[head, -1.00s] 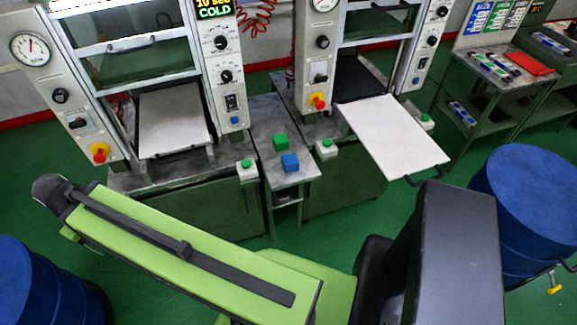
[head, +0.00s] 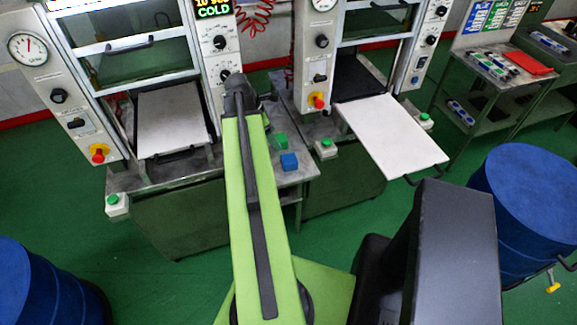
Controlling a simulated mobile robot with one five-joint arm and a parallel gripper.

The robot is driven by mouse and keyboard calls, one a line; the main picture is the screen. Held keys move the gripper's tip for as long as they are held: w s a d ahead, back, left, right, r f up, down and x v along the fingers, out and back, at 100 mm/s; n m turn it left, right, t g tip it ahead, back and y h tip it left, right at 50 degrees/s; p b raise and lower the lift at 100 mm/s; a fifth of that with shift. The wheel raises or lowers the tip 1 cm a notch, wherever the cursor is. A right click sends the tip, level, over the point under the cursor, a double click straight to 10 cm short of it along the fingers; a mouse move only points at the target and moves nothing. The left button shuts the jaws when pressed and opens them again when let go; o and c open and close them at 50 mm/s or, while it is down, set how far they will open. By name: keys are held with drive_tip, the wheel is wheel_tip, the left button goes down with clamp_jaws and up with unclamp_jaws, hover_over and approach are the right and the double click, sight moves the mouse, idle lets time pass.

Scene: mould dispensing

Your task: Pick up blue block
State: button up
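The blue block (head: 289,162) sits on the narrow grey table (head: 300,178) between the two presses, near its front right. A green block (head: 280,140) sits just behind it and slightly left. My green arm now reaches forward just left of both blocks, with its dark far joint over the left part of that table. My gripper cannot be made out; the fingers are not visible, so whether it holds anything does not show. The blue block is in full view and nothing touches it from above.
The left press (head: 60,95) and right press (head: 319,65) flank the table. The right press's white plate (head: 395,137) sticks out forward. Button boxes stand at left (head: 117,205) and right (head: 326,147). Blue drums (head: 525,210) stand at right and lower left. Green floor between is clear.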

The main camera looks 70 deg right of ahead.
drive_tip(key=b, duration=1.1)
approach(289, 159)
drive_tip(key=x, duration=0.5)
drive_tip(key=shift+s+f, duration=0.1)
drive_tip(key=shift+f, duration=0.15)
drive_tip(key=shift+s, duration=0.1)
drive_tip(key=b+x, duration=0.4)
drive_tip(key=x, duration=0.1)
drive_tip(key=shift+w+d+b, duration=0.15)
drive_tip(key=shift+w+b, duration=0.05)
drive_tip(key=shift+b, duration=0.1)
drive_tip(key=shift+c, duration=0.3)
clamp_jaws()
